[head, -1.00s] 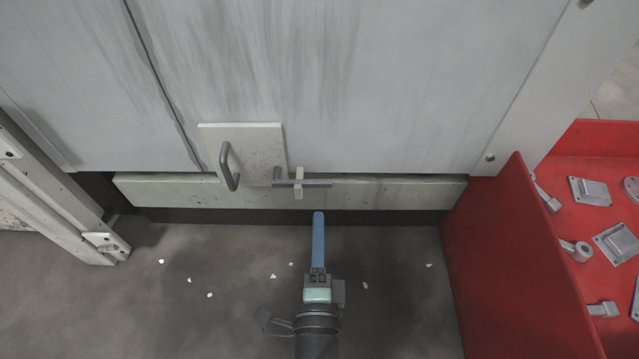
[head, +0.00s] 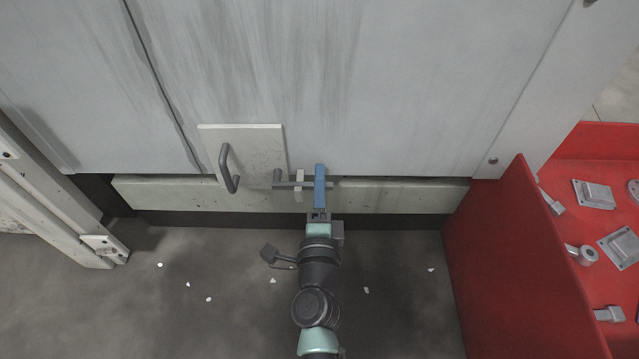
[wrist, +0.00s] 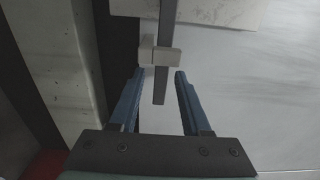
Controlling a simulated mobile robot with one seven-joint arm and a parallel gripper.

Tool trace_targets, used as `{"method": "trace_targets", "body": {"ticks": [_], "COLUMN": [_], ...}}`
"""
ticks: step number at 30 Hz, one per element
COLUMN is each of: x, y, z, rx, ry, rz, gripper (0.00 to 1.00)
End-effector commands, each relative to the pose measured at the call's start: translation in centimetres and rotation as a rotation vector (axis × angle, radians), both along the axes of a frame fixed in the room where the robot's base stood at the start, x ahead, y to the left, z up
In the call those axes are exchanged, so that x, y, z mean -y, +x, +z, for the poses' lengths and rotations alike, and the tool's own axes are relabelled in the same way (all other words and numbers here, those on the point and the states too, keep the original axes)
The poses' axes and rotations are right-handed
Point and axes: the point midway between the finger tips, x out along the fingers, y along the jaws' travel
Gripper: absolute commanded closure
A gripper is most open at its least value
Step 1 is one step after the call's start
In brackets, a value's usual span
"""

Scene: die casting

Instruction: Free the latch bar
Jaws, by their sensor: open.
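The latch bar (head: 287,184) is a dark grey bar lying level at the foot of the grey door, with a short knob at its left end. It passes through a pale keeper (head: 299,186). My gripper (head: 320,172) is at the bar's right end, its blue fingers just right of the keeper. In the wrist view the open fingers (wrist: 157,78) stand on either side of the free end of the bar (wrist: 161,86), with gaps on both sides. The keeper (wrist: 160,54) is just beyond the fingertips. The head view hides the bar's tip partly behind the fingers.
A pale plate (head: 252,150) with a dark pull handle (head: 229,168) is left of the bar. A pale beam (head: 400,195) runs below the door (head: 400,90). A red bin (head: 515,270) with metal castings stands at the right. A white frame post (head: 62,195) stands at left.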

Motion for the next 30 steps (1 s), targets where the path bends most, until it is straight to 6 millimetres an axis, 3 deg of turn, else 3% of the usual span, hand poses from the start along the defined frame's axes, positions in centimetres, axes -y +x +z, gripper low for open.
{"method": "trace_targets", "body": {"ticks": [2,10,30], "x": [0.00,-0.01,-0.04], "y": [-0.02,-0.04,-0.05], "z": [0.00,0.01,0.00], "rx": [0.000,0.000,0.000], "ry": [0.000,0.000,0.000], "rz": [0.000,0.000,0.001], "gripper": [0.53,1.00,1.00]}}
